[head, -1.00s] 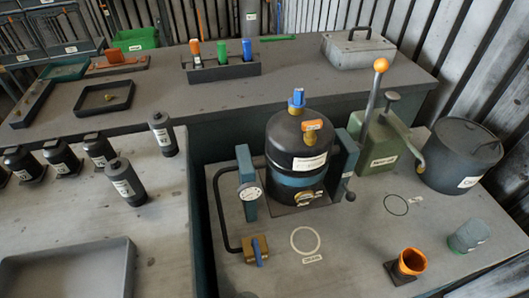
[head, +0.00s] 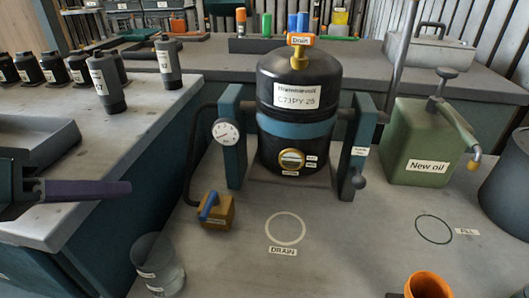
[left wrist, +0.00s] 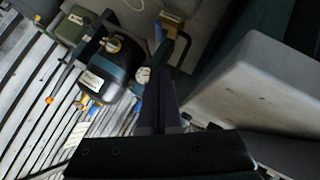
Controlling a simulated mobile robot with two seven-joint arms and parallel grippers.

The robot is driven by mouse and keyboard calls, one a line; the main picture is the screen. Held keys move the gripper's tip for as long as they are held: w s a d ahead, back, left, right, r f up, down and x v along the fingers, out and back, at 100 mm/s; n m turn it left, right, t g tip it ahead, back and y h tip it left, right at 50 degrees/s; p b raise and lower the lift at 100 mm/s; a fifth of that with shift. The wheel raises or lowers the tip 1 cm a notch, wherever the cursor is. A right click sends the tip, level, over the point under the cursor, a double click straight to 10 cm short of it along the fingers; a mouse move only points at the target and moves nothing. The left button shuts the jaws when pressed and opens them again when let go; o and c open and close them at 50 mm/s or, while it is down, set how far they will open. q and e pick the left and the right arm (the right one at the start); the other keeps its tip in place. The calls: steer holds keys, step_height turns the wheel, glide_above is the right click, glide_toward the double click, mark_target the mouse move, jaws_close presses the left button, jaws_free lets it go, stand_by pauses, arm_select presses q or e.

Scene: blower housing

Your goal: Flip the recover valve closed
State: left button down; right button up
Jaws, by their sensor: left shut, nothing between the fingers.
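A small brass valve block (head: 218,212) with a blue lever (head: 208,207) sits on the bench left of the black tank (head: 295,95). A dark hose runs from it up behind the gauge post; its label is too small to read. The lever slants across the block's top left. The block also shows at the top of the left wrist view (left wrist: 173,22). My left gripper (head: 130,187) comes in from the left, over the side table's edge. Its dark purple fingers (left wrist: 158,115) are shut and empty, apart from the block. My right gripper is not in view.
A clear cup (head: 158,265) stands in front of the block. A round gauge (head: 227,132) and a teal post stand behind it. A green "New oil" can (head: 425,145) and an orange cup (head: 428,285) are to the right. The bench around the DRAIN ring (head: 285,228) is clear.

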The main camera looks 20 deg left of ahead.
arm_select(q)
steer(key=shift+a, duration=0.15)
steer(key=b, duration=0.3)
glide_toward(209, 208)
steer(key=w+a, duration=0.2)
steer(key=w, duration=0.2)
steer(key=d+f, duration=0.1)
steer(key=w+d+f, duration=0.1)
steer(key=f, duration=0.1)
steer(key=shift+w+f+b, duration=0.1)
steer(key=shift+f+b, duration=0.1)
steer(key=shift+b, duration=0.2)
